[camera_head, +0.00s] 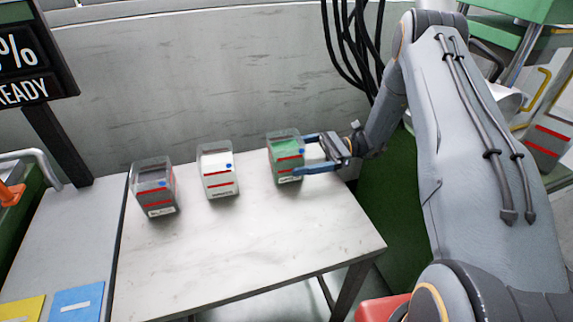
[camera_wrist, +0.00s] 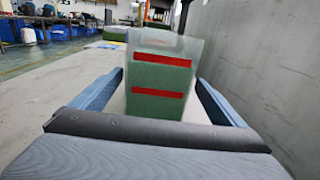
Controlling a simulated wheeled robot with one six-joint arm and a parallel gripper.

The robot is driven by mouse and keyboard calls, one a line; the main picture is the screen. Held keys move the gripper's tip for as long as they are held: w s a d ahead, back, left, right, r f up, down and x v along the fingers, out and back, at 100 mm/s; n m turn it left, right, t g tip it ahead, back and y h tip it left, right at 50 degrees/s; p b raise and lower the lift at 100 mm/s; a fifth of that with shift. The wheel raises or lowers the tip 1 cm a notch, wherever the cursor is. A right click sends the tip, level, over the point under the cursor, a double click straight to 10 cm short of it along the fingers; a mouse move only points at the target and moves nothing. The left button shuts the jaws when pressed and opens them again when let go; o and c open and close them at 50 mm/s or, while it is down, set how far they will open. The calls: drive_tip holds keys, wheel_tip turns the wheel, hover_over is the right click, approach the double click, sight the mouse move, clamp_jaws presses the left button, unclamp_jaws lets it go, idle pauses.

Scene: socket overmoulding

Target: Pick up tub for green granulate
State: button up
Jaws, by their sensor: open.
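The tub of green granulate (camera_head: 287,157) stands upright at the right end of the white table (camera_head: 250,245). In the wrist view the green tub (camera_wrist: 160,80) stands straight ahead, between the two spread fingers (camera_wrist: 160,100). A finger shows on each side of it. I cannot tell whether either finger touches the tub. The tub's bottom is hidden behind the gripper body in the wrist view.
A white-filled tub (camera_head: 217,172) and a dark-filled tub (camera_head: 155,190) stand to the left on the same table. A grey wall (camera_head: 220,80) runs close behind. Black cables (camera_head: 352,45) hang at the back. The table's front is clear.

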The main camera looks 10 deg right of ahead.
sight(272, 161)
drive_tip(key=a+p, duration=0.1)
drive_tip(key=a, duration=0.2)
drive_tip(key=s+a+p, duration=0.1)
drive_tip(key=a, duration=0.2)
drive_tip(key=shift+s+a+p, duration=0.2)
drive_tip(key=shift+a+p, duration=0.05)
drive_tip(key=shift+p, duration=0.1)
drive_tip(key=shift+a, duration=0.4)
drive_tip(key=c, duration=1.6)
